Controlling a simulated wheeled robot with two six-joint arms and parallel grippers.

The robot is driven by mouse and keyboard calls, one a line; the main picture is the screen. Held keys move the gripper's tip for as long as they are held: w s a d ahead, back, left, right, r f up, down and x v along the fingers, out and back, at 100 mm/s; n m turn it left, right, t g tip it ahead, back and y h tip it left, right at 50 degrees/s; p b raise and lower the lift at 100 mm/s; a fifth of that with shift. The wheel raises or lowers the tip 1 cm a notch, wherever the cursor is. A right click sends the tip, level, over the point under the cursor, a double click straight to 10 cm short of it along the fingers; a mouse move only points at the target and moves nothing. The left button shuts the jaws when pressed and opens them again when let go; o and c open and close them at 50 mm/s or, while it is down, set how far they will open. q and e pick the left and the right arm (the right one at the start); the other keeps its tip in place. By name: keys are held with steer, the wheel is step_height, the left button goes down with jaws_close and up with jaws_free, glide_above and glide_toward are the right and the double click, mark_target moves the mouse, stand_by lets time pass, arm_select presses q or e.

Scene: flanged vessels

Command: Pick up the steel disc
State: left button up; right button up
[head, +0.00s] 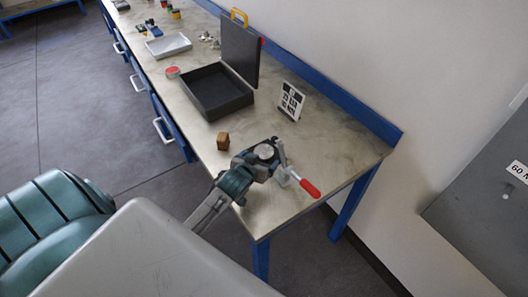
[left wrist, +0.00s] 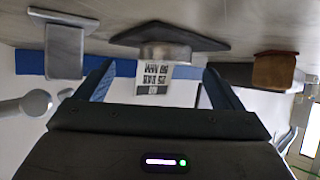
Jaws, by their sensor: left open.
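The steel disc (head: 264,151) is a short, pale grey round piece on the bench near its front end. My left gripper (head: 260,157) is low over the bench at the disc. In the left wrist view, which is upside down, the disc (left wrist: 165,53) appears centred between the two open fingers of the left gripper (left wrist: 158,80), with a gap on each side. I cannot tell whether the fingertips reach past it. The gripper holds nothing. My right gripper is not in view.
A toggle clamp with a red handle (head: 304,186) stands close on the right of the gripper. A wooden block (head: 223,141) lies to its left. Behind are an open dark case (head: 217,92) and a printed card (head: 291,101). Bare bench (head: 340,148) lies to the right.

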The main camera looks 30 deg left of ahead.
mark_target(264, 152)
arm_select(q)
steer(key=shift+w+a+p, duration=0.2)
steer(key=shift+w+p, duration=0.1)
steer(key=shift+w, duration=0.1)
steer(key=x, duration=0.1)
steer(key=p+x, duration=0.1)
steer(key=x, duration=0.1)
steer(key=shift+w+a+r+p, duration=0.1)
steer(key=shift+a+r+p, duration=0.05)
steer(key=shift+a+p, duration=0.15)
steer(key=shift+w+f, duration=0.4)
steer(key=c, duration=1.6)
steer(key=shift+o, duration=0.2)
steer(key=shift+r, duration=0.1)
